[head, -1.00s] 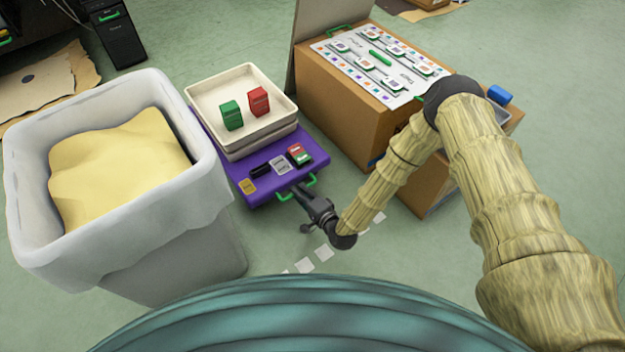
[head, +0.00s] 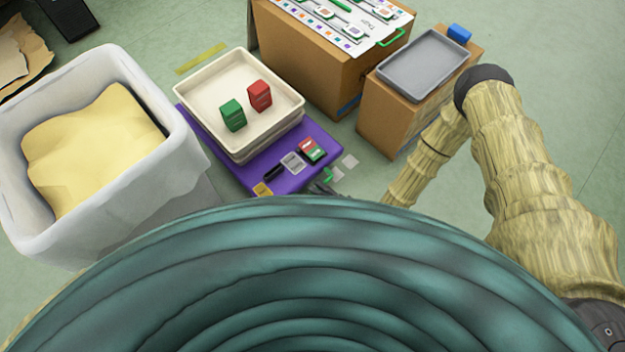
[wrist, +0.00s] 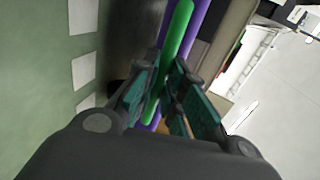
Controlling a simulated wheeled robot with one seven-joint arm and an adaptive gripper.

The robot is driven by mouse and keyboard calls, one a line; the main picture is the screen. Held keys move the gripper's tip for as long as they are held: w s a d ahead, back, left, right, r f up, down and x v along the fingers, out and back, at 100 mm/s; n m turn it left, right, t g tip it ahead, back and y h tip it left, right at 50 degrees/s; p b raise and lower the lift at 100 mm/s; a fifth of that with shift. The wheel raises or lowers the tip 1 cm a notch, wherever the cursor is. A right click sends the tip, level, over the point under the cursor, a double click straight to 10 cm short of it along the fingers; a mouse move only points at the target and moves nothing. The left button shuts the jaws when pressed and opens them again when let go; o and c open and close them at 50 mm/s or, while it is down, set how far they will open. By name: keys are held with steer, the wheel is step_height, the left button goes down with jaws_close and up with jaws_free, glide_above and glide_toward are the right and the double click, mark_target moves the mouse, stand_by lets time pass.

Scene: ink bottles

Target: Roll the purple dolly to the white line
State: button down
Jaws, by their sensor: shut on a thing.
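The purple dolly (head: 238,170) stands on the floor, carrying stacked cream trays (head: 290,115) and small cartons. Its green handle is at the front right edge and also shows as a bar in the wrist view (wrist: 176,38). My gripper (wrist: 160,85) is shut on this handle; in the head view my teal body hides most of it. The white line is a row of white squares (head: 349,161), close beside the dolly's front right corner. Several squares also show left of the gripper in the wrist view (wrist: 84,70). My body hides the rest of the line in the head view.
A grey bin (head: 185,165) with yellow contents stands close to the dolly's left. A cardboard box (head: 300,60) stands behind it. A smaller box (head: 385,115) with a grey tray (head: 420,65) stands right. A yellow strip (head: 201,58) lies on open floor behind the dolly.

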steer(key=shift+s+d, duration=0.35)
steer(key=shift+s, duration=0.05)
steer(key=c, duration=1.5)
jaws_free()
steer(key=v, duration=1.2)
